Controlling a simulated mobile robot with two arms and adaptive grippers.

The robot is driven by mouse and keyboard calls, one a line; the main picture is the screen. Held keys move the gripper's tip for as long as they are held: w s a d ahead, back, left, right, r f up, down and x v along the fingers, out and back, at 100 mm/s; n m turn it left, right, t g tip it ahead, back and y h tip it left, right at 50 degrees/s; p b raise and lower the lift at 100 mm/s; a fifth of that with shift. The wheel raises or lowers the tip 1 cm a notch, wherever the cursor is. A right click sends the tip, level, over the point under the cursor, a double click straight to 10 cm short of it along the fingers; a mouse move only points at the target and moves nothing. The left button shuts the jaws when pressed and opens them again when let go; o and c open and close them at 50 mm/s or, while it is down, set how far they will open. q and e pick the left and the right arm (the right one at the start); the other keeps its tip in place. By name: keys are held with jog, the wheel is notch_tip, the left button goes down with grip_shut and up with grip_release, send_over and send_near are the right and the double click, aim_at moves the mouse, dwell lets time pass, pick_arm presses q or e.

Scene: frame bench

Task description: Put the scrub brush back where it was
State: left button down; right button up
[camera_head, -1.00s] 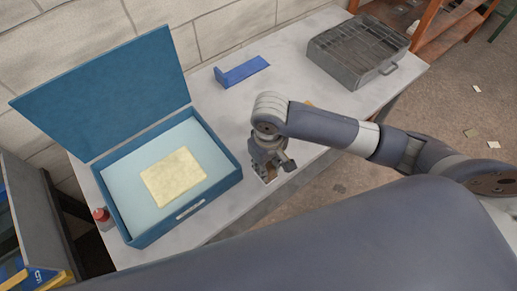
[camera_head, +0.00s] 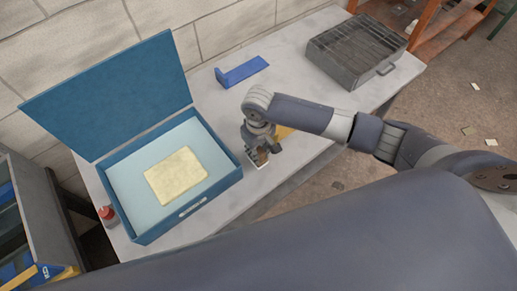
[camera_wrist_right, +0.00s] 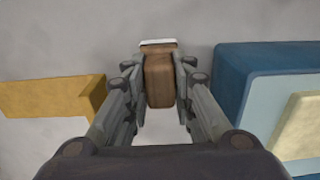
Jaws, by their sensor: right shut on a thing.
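My right gripper (camera_head: 260,150) is shut on the scrub brush (camera_wrist_right: 159,82), a brown wooden block with a white edge at its far end. In the right wrist view the brush sits between the two fingers of the gripper (camera_wrist_right: 159,95). In the head view the gripper points down at the bench, just right of the open blue box (camera_head: 216,196). The brush is mostly hidden there, and I cannot tell whether it touches the bench top. My left gripper is not in view.
The blue box holds a pale yellow slab (camera_head: 176,176). An ochre angled piece (camera_wrist_right: 45,98) lies on the other side of the gripper. A blue angled piece (camera_head: 242,71) and a metal grill box (camera_head: 357,48) stand farther back. A red-capped bottle (camera_head: 107,213) is at the left.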

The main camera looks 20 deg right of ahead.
aim_at(258, 150)
jog(key=shift+f, duration=0.1)
jog(key=o, duration=0.9)
jog(key=shift+o, duration=0.2)
notch_tip(258, 150, up, 12)
jog(key=b, duration=0.1)
jog(key=shift+b, duration=0.35)
